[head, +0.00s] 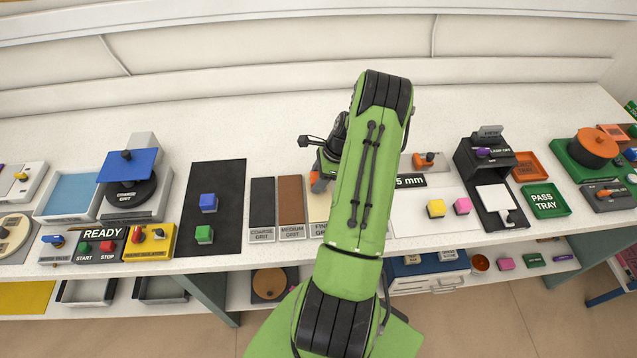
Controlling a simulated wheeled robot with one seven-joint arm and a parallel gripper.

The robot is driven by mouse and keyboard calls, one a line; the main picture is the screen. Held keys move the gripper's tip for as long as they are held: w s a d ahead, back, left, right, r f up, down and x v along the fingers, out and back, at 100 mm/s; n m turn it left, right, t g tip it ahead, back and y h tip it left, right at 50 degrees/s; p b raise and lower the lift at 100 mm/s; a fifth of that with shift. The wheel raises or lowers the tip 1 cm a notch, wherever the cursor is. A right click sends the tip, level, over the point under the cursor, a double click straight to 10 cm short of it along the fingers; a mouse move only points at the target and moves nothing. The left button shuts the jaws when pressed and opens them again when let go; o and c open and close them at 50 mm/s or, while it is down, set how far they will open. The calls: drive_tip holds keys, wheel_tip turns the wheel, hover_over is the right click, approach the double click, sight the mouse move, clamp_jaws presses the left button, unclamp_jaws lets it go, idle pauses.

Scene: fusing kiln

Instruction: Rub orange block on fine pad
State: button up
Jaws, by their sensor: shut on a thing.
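The fine pad (318,207) is a pale tan strip at the right of the row of grit pads, partly covered by my green arm. My gripper (319,174) is over the far part of the fine pad, beside my arm. It is shut on the orange block (318,186), of which only a small part shows. I cannot tell whether the block touches the pad or hangs just above it.
The brown medium pad (291,200) and dark coarse pad (262,203) lie to the left. Blue (208,202) and green (204,234) blocks sit on a black mat (216,175). Yellow (436,208) and pink (462,205) blocks lie right of my arm. The back counter is clear.

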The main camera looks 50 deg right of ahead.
sight(315, 203)
drive_tip(key=shift+w+d, duration=0.25)
drive_tip(key=shift+d, duration=0.05)
drive_tip(key=shift+s+a+f, duration=0.1)
drive_tip(key=shift+s+a, duration=1.45)
drive_tip(key=shift+a, duration=0.2)
drive_tip(key=shift+s+a, duration=1.5)
drive_tip(key=shift+a, duration=0.2)
drive_tip(key=shift+w+d+p, duration=0.3)
drive_tip(key=shift+w+d, duration=0.5)
drive_tip(key=shift+d, duration=0.1)
wheel_tip(315, 203, up, 7)
drive_tip(key=p, duration=0.5)
